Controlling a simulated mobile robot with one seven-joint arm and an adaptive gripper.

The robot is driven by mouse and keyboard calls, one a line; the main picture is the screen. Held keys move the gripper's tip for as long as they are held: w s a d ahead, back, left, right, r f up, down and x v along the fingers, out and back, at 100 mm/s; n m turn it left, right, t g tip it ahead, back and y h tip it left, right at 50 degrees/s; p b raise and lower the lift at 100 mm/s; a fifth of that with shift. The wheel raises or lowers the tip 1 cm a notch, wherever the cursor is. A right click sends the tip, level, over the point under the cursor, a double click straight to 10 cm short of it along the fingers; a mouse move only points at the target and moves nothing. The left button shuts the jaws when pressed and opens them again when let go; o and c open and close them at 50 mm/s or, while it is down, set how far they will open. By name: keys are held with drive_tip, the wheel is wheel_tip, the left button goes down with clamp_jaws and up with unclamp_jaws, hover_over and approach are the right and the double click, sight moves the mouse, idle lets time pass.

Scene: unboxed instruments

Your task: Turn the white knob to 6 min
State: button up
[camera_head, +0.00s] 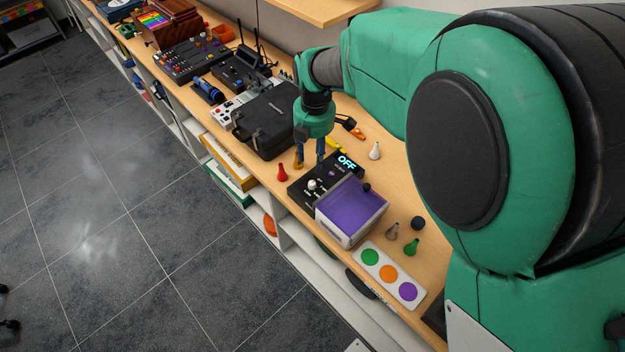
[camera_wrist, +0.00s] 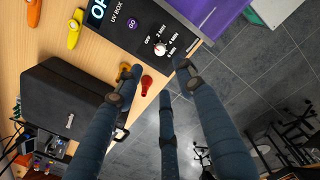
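The UV box is black and purple. Its black control panel (camera_wrist: 125,25) carries the white knob (camera_wrist: 161,48), a GO button (camera_wrist: 131,23) and a display (camera_wrist: 97,10) reading OFF. OFF, 2 MIN, 4 MIN and 6 MIN are printed around the knob, whose small red mark seems to face OFF. The knob also shows in the head view (camera_head: 312,185), upright near the panel's front edge. My gripper (camera_head: 310,160) points down beside the panel's far-left end, its blue fingers apart and empty. In the wrist view the knob lies beyond the fingertips, untouched.
A red pawn (camera_head: 282,173) stands left of the box, with an orange piece (camera_wrist: 125,70) partly hidden by a finger. A black case (camera_head: 262,120) lies behind. A white pawn (camera_head: 375,150) stands to the right. A card with coloured dots (camera_head: 370,257) lies in front.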

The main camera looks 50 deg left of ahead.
sight(312, 183)
drive_tip(key=f, duration=0.9)
drive_tip(key=f+b, duration=0.1)
drive_tip(key=f, duration=0.3)
drive_tip(key=shift+a+f, duration=0.25)
drive_tip(key=shift+f, duration=0.05)
drive_tip(key=shift+c, duration=0.3)
clamp_jaws()
